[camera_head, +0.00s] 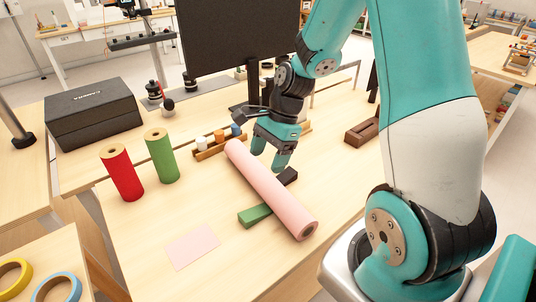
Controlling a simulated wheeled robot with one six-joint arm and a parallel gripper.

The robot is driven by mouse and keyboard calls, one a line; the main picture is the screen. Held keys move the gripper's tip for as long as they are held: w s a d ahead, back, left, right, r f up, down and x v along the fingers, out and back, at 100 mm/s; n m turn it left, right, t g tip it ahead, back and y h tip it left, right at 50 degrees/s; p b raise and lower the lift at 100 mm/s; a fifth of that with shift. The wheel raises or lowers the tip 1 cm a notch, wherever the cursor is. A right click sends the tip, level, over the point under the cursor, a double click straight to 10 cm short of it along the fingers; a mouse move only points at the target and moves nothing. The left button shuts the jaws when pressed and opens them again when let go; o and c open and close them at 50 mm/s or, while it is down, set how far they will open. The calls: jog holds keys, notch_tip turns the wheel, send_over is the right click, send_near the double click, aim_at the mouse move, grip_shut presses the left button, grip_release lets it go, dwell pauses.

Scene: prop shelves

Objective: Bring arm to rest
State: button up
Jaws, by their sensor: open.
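My teal and white arm fills the right of the head view. My gripper (270,162) hangs over the wooden table (130,240), fingers pointing down and apart, with nothing seen between them. It is just above or beside a pink roll (270,188) that lies slantwise on the table. I cannot tell whether the fingers touch the roll.
Under the roll lies a green and black bar (256,215). A red roll (121,174) and a green roll (161,156) stand upright at left. A black box (92,112), a monitor (236,35) and a brown block (361,131) stand farther back. A pink sheet (193,247) lies in front.

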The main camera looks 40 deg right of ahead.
dwell(0.5)
jog(key=s+a+r+n, duration=1.4)
jog(key=s+a+n, duration=0.2)
jog(key=n, duration=0.9)
jog(key=shift+a+r, duration=0.2)
jog(key=shift+a, duration=0.8)
